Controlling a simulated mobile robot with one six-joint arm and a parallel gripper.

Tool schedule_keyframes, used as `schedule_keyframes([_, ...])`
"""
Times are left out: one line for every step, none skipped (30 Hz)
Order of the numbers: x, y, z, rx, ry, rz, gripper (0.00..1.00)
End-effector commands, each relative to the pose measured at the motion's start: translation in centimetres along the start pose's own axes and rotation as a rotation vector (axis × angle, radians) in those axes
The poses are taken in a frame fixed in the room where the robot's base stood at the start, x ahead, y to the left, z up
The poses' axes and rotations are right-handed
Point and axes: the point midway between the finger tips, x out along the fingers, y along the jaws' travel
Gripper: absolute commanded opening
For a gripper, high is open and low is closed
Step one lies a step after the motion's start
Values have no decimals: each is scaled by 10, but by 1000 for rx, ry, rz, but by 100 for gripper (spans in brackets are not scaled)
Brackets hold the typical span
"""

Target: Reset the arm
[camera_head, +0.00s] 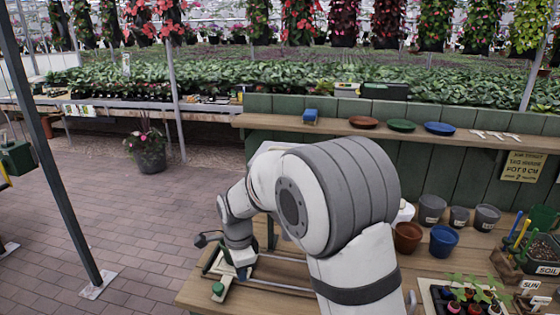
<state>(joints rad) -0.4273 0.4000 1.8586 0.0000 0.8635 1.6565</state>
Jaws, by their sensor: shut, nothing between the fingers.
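My arm, white with grey bands, rises large in the middle of the head view and bends over to the left. Its end points down over the left part of the wooden workbench (195,297). My gripper (243,273) is small and dark below the white wrist, shut and empty. A wooden piece with a green knob (218,288) lies just left of it on the bench. I cannot tell whether the gripper touches anything there. My arm hides the middle of the bench.
A brown pot (408,237), a blue pot (444,241) and grey pots (432,209) stand right of my arm. A seedling tray (432,293) is at the front right. Saucers (401,125) sit on the back shelf (340,129). A metal post (50,150) stands left; brick floor is open between.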

Motion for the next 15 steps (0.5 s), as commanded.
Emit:
schedule_keyframes([-17,10,-13,-48,0,-18,0])
schedule_keyframes([-26,18,-21,-88,1,-28,0])
schedule_keyframes([-38,29,-32,-144,3,-41,0])
schedule_keyframes([-46,38,-40,-190,6,-50,0])
schedule_keyframes([-54,48,-47,-236,10,-59,0])
schedule_keyframes([-64,60,-57,-298,15,-71,0])
schedule_keyframes([-71,71,-64,-343,21,-79,0])
schedule_keyframes([-78,81,-70,-390,27,-88,0])
schedule_keyframes([-86,95,-78,-450,35,-98,0])
schedule_keyframes([-92,106,-84,-496,43,-105,0])
schedule_keyframes([-97,117,-89,-542,51,-112,0])
schedule_keyframes([-103,132,-95,-603,63,-121,0])
schedule_keyframes([-107,143,-100,-650,72,-127,0])
schedule_keyframes([-110,154,-104,-695,82,-132,0])
schedule_keyframes([-114,169,-108,-757,96,-138,0])
